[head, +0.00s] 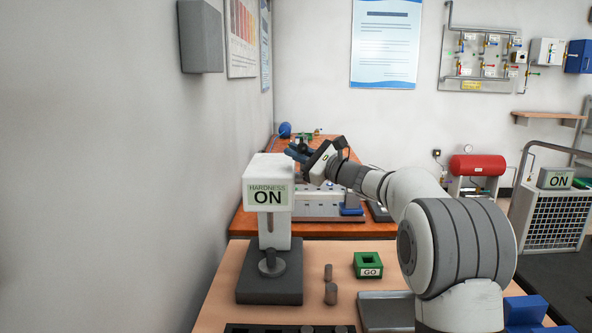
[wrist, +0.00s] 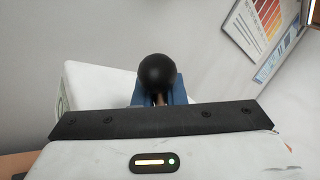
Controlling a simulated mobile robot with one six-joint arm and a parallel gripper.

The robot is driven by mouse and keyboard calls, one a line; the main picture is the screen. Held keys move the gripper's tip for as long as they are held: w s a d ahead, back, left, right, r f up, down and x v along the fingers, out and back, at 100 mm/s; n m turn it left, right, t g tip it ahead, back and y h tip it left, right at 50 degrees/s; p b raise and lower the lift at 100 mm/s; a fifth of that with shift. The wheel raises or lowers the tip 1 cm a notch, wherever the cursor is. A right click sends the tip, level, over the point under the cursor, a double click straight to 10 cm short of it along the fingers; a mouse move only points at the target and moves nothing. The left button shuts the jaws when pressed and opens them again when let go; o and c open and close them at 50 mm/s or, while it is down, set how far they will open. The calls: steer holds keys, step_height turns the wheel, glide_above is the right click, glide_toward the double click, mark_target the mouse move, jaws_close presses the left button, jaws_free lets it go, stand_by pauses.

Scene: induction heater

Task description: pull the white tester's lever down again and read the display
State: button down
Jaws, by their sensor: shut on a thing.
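The white tester (head: 268,172) stands on a dark base at the left of the near table. Its green display (head: 268,196) reads "HARDNESS ON". My gripper (head: 304,152) is at the tester's upper right side, and my arm reaches in from the right. In the wrist view the lever's black ball knob (wrist: 157,72) sits between my blue fingers, and my gripper (wrist: 158,97) is shut on the lever just below the knob. The tester's white housing (wrist: 95,85) shows behind it at the left. The lever's shaft is mostly hidden.
A green block marked GO (head: 369,265) and small grey cylinders (head: 330,293) stand on the near table right of the tester. A grey tray (head: 385,312) lies at the front. A second table with equipment stands behind, and a wall is close on the left.

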steer(key=shift+s+f+n+y+b, duration=0.3)
steer(key=shift+s+n+b, duration=0.2)
steer(key=shift+b, duration=0.7)
steer(key=shift+s+f+n+y+b, duration=0.15)
steer(key=shift+s+n+y+b, duration=0.35)
steer(key=shift+b, duration=0.65)
steer(key=shift+w, duration=0.1)
steer(key=c, duration=1.4)
jaws_free()
steer(key=shift+c, duration=0.2)
steer(key=b+v, duration=0.1)
steer(key=v, duration=0.7)
steer(key=shift+r, duration=0.2)
